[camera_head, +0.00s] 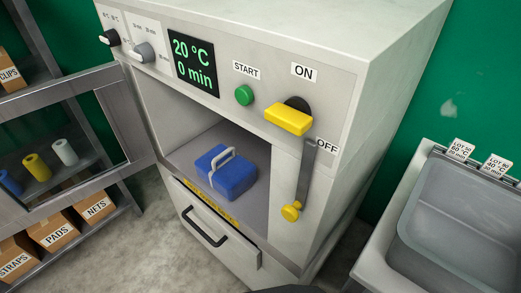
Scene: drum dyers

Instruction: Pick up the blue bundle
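The blue bundle (232,180) is a blocky blue piece with a pale grey handle (221,166) arched over its top. It rests on the floor of the open chamber (190,155) of the grey dryer machine (345,60), near the front opening. Neither of my grippers is in view, and nothing touches the bundle.
The machine's windowed door (60,135) stands open to the left. A yellow handle (288,120) and a yellow knob (291,212) stick out right of the opening. A closed drawer (210,235) is below. A grey sink (460,225) stands right; shelved boxes (55,231) are left.

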